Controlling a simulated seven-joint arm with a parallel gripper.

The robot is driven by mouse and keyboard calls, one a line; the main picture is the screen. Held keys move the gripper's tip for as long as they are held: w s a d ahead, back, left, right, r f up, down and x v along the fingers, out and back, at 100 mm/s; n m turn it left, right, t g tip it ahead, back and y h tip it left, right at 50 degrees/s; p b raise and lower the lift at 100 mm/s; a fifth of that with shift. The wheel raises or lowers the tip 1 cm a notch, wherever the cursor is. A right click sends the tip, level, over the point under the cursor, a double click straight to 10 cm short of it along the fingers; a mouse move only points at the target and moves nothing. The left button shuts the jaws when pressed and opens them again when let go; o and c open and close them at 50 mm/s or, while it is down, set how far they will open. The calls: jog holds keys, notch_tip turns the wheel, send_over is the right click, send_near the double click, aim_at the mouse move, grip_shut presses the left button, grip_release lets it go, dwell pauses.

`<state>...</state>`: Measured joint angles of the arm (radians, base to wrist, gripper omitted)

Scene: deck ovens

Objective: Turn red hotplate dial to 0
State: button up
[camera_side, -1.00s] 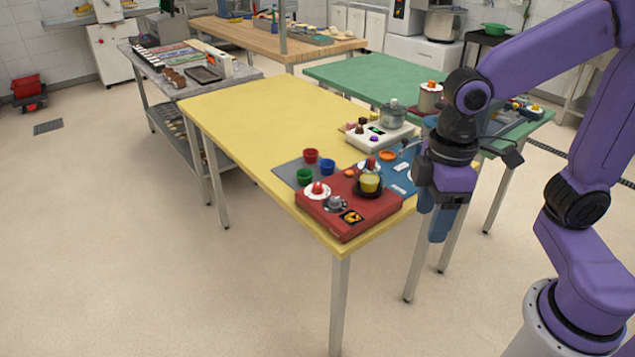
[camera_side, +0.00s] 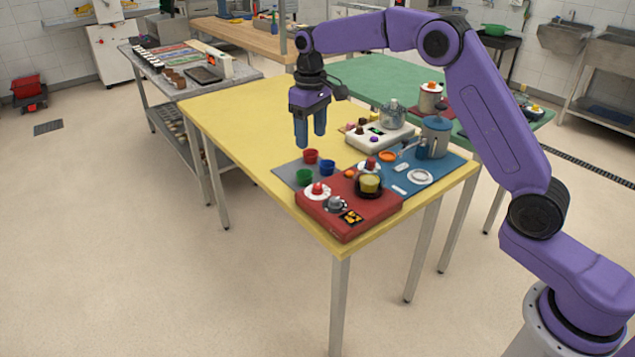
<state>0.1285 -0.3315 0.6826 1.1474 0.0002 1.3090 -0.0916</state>
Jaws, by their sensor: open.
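The red hotplate (camera_side: 345,224) sits at the yellow table's near corner. On its left part are a white disc with a red knob-like top (camera_side: 318,189) and, in front of it, a grey knob (camera_side: 335,203) on a dark round base. I cannot read any dial setting at this size. A black pan with yellow contents (camera_side: 369,184) stands on its right part. My gripper (camera_side: 311,140) points down with its blue fingers apart and empty. It is in the air above the table, behind the hotplate and the small cups, touching nothing.
Red (camera_side: 311,156), blue (camera_side: 327,167) and green (camera_side: 304,176) cups stand on a grey mat behind the hotplate. A blue mat (camera_side: 444,165) with a blue pot (camera_side: 435,138) is on the right. A white appliance (camera_side: 379,137) stands behind. The yellow table's left side is clear.

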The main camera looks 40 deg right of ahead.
jog(key=m, duration=0.2)
send_over(318, 186)
notch_tip(318, 186, down, 2)
notch_tip(318, 186, down, 17)
jog(key=shift+w+f, duration=0.1)
jog(key=shift+f, duration=0.1)
jog(key=shift+c, duration=0.2)
jog(key=c, duration=1)
